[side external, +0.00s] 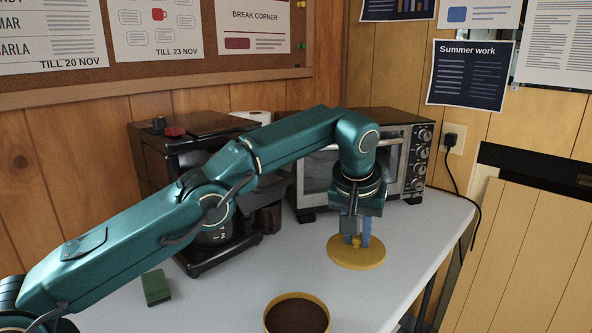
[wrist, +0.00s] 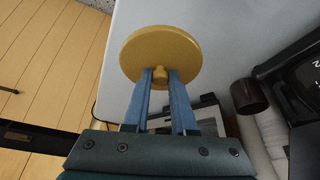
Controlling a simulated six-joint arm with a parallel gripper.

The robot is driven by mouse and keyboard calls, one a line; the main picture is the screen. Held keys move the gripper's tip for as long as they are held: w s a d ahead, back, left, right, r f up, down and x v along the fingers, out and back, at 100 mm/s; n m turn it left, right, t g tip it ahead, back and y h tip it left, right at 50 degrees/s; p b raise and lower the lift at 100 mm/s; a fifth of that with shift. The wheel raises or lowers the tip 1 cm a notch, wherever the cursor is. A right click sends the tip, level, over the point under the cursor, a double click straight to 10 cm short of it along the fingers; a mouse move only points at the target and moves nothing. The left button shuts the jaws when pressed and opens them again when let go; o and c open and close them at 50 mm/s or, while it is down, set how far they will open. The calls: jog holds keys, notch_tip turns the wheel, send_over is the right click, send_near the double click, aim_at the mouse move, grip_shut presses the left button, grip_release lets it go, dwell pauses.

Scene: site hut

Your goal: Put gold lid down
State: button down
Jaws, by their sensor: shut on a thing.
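The gold lid (side external: 357,254) is a flat round disc with a small knob on top. It is low over the white table or touching it; I cannot tell which. My gripper (side external: 356,240) points down from above and is shut on the lid's knob. In the wrist view the lid (wrist: 160,52) shows beyond my gripper's two blue fingers (wrist: 160,76), with the knob between their tips. A gold-rimmed round container (side external: 297,296) with dark brown contents stands open at the table's front, to the left of the lid.
A toaster oven (side external: 408,150) stands behind my gripper. A black coffee machine (side external: 165,142) stands at the left back. A green block (side external: 156,287) lies at the front left. The white table (side external: 415,247) is clear to the right of the lid.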

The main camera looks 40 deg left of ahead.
jog(key=shift+f, duration=0.2)
jog(key=shift+f, duration=5.1)
jog(key=shift+f, duration=0.1)
jog(key=c, duration=0.7)
grip_release()
